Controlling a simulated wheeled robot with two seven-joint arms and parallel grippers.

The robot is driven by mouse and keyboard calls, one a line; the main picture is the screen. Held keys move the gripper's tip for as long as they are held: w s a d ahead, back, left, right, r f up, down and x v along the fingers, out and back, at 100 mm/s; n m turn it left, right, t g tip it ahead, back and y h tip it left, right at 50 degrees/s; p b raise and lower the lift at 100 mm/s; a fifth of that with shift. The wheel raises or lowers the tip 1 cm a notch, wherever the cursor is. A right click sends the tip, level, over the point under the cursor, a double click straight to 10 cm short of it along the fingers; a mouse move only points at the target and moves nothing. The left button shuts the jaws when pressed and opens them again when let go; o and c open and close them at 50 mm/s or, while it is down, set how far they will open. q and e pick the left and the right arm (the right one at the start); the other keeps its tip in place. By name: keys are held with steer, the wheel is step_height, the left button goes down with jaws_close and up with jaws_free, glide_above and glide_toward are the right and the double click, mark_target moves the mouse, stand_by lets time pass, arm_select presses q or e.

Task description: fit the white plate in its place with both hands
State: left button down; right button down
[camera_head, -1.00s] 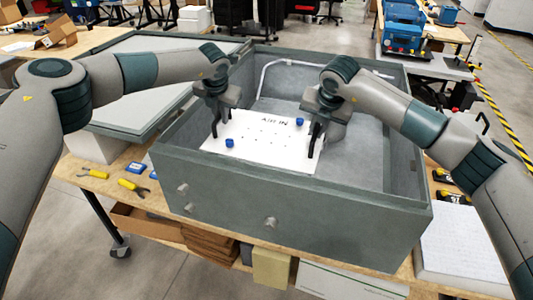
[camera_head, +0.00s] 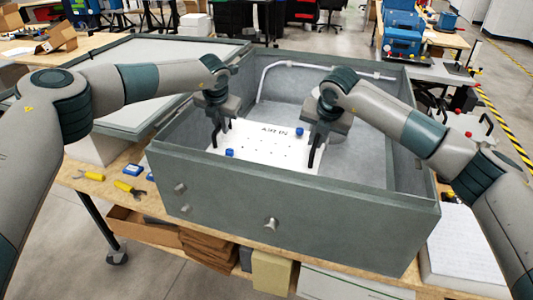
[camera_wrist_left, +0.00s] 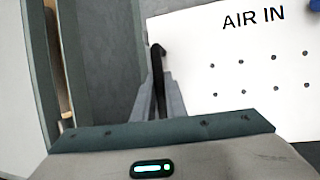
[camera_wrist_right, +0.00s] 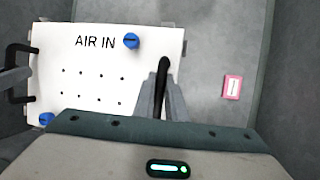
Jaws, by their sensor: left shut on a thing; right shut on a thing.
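The white plate (camera_head: 262,147), marked "AIR IN" with rows of small holes, is inside the grey-green case (camera_head: 300,212), near its front left part. Two blue knobs stand on the plate, one at the back right (camera_head: 299,132) and one at the front left (camera_head: 230,153). The plate's underside is hidden.
The case walls surround both grippers. A white tube (camera_head: 300,66) runs along the back inside. A pink-edged label (camera_wrist_right: 232,87) is on the case floor right of the plate. The lid (camera_head: 135,90) lies left; yellow-handled tools (camera_head: 128,188) lie on the bench.

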arm_select(q)
steer(key=shift+a+f+b, duration=0.2)
steer(key=shift+f+b, duration=0.35)
steer(key=shift+f, duration=0.05)
arm_select(e)
steer(key=shift+d+f, duration=0.1)
steer(key=shift+f, duration=0.55)
arm_select(q)
steer(key=c, duration=1.8)
jaws_free()
arm_select(e)
steer(key=c, duration=1.8)
jaws_free()
arm_select(q)
steer(key=shift+s+d, duration=0.1)
arm_select(e)
steer(key=shift+s+r, duration=0.1)
arm_select(q)
steer(key=shift+r, duration=0.1)
steer(key=v, duration=1.1)
steer(key=shift+s+r, duration=0.2)
steer(key=shift+r, duration=0.15)
arm_select(e)
steer(key=v, duration=1.1)
steer(key=shift+r, duration=0.4)
steer(key=shift+s, duration=0.15)
